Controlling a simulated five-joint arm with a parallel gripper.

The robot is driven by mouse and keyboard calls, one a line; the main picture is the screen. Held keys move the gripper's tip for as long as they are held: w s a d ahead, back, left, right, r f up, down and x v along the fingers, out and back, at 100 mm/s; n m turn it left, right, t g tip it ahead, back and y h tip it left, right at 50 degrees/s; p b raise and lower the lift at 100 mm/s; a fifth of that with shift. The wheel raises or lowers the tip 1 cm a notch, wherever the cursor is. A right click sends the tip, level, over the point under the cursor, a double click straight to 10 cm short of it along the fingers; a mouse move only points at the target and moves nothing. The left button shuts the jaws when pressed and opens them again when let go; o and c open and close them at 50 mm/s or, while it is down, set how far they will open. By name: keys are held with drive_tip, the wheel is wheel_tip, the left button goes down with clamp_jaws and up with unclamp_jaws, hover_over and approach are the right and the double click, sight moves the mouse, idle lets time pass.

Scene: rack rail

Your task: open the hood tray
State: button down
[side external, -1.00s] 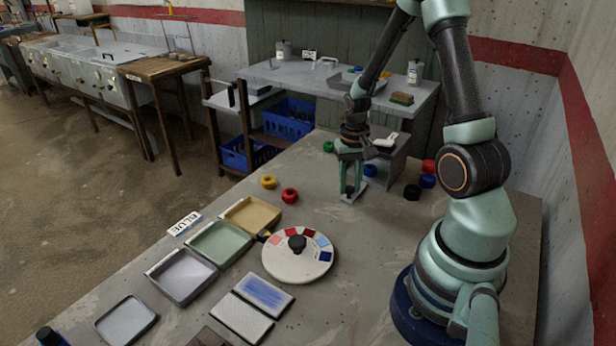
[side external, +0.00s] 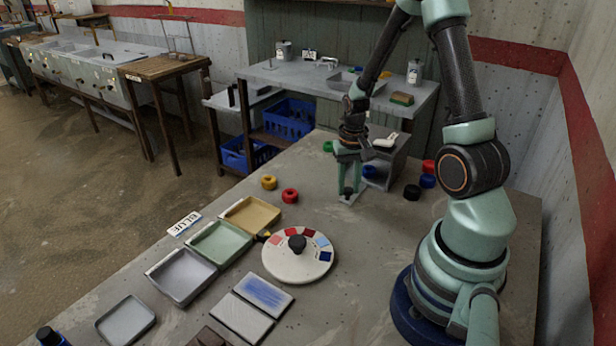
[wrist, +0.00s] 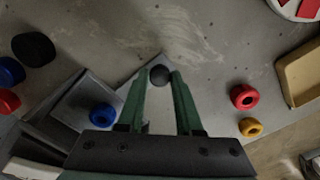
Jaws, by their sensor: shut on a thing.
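The hood (side external: 392,160) is a grey box at the far end of the bench, partly hidden behind my gripper. A pale grey tray (side external: 348,199) shows low in front of it, and its surface also shows between my fingers in the wrist view (wrist: 158,118). A round black knob (wrist: 160,74) stands near the tray's outer end. My gripper (side external: 347,189) points down with its fingers on either side of the knob, shut on it. A blue ring (wrist: 102,115) lies beside the fingers; it also shows near the hood in the side view (side external: 369,171).
Red (side external: 290,196) and yellow (side external: 268,182) rings lie left of my gripper. A round colour dial (side external: 297,275) and shallow trays (side external: 220,243) stand nearer. Bare bench lies between.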

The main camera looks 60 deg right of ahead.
drive_tip(key=a, duration=0.9)
drive_tip(key=shift+a, duration=0.25)
drive_tip(key=c, duration=0.6)
unclamp_jaws()
wheel_tip(320, 180, up, 12)
drive_tip(key=shift+r, duration=0.1)
